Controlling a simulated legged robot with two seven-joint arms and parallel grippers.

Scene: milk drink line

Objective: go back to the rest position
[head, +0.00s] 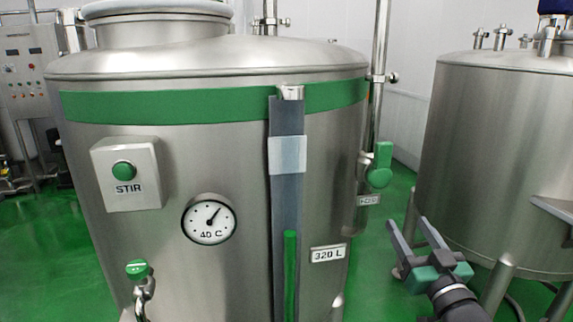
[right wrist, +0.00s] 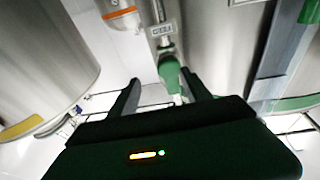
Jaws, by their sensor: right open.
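My right gripper (head: 410,222) is at the lower right in the head view, open and empty, with its two dark fingers spread and pointing up toward the tank side. In the right wrist view the fingers (right wrist: 162,84) also stand apart. A green valve handle (head: 380,166) on the right side of the large steel tank (head: 235,150) is above and left of the gripper, apart from it in the head view. The handle (right wrist: 170,74) appears between the fingers in the right wrist view. My left gripper is not in view.
The tank carries a STIR button box (head: 127,174), a 40 C dial (head: 209,219), a level gauge strip (head: 287,205) and a small green-topped tap (head: 137,270). A second steel tank (head: 495,165) stands at the right. Green floor (head: 375,265) shows between the tanks.

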